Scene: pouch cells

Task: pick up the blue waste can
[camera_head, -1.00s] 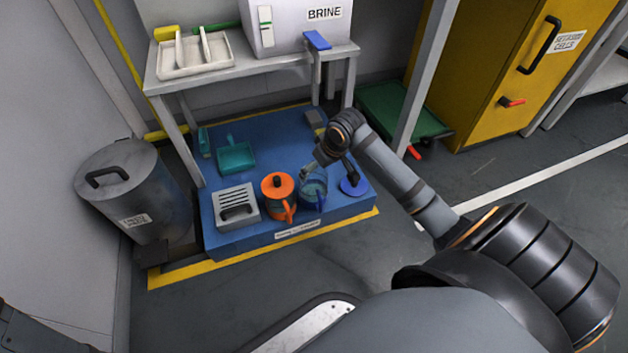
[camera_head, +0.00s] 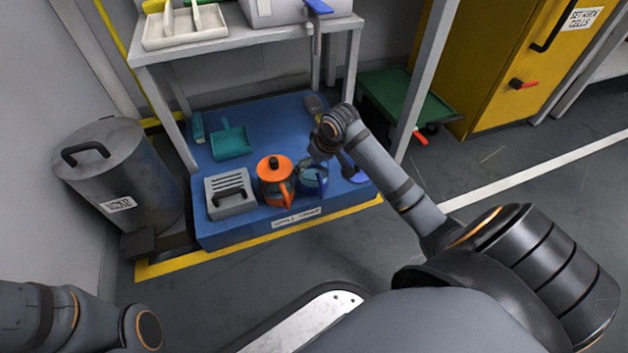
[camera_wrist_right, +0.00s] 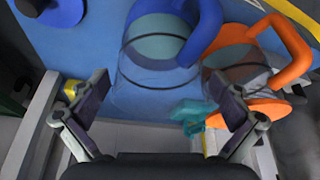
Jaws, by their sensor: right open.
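The blue waste can (camera_head: 311,182) is a see-through can with a blue rim and handle, standing on the blue platform (camera_head: 262,130) right of an orange-lidded can. In the right wrist view, the blue can (camera_wrist_right: 150,75) lies ahead of and between the spread fingers, apart from both. My right gripper (camera_head: 318,160) is above and behind the can in the head view, partly hidden by its own wrist; in the wrist view the gripper (camera_wrist_right: 160,105) is open and empty. A blue disc (camera_head: 352,170), perhaps a lid, lies right of the can. My left gripper is outside the view.
The orange-lidded can (camera_head: 275,180) stands close left of the blue can. A grey slotted box (camera_head: 230,195) and a teal dustpan (camera_head: 231,142) are also on the platform. A grey bin (camera_head: 120,175) stands left. The bench shelf (camera_head: 250,38) overhangs the back.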

